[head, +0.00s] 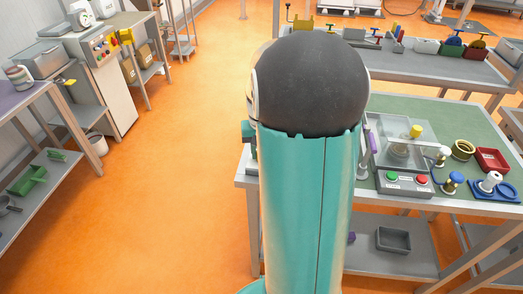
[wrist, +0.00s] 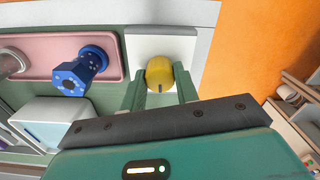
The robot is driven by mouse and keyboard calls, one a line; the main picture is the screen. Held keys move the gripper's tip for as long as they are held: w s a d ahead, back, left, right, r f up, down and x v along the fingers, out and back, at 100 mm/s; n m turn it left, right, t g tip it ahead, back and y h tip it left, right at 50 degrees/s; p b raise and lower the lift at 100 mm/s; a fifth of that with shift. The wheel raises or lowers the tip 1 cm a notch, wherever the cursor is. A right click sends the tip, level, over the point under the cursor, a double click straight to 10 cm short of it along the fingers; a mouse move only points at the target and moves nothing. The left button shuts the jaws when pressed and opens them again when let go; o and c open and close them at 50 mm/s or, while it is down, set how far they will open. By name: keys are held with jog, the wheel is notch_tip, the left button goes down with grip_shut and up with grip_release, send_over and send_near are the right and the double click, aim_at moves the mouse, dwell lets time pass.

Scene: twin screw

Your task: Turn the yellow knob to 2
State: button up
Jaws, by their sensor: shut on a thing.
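The yellow knob (wrist: 159,68) shows in the wrist view on a white plate (wrist: 141,42). A short dark mark shows on the knob's lower side. My gripper (wrist: 160,82) has one green finger on each side of the knob and is shut on it. No numbers around the knob can be read, so I cannot tell its setting. In the head view my own arm fills the middle and hides the knob and the fingers.
In the wrist view, a blue flanged part (wrist: 79,71) lies on a pink tray (wrist: 112,69) left of the knob, near a pale box (wrist: 48,122). In the head view, a control box (head: 405,184) with green and red buttons stands on the green-topped table (head: 460,118). Orange floor is free at left.

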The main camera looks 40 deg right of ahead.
jog(key=shift+m, duration=0.3)
jog(key=o, duration=1)
jog(key=shift+c, duration=0.2)
jog(key=shift+r, duration=0.1)
notch_tip(320, 180, up, 14)
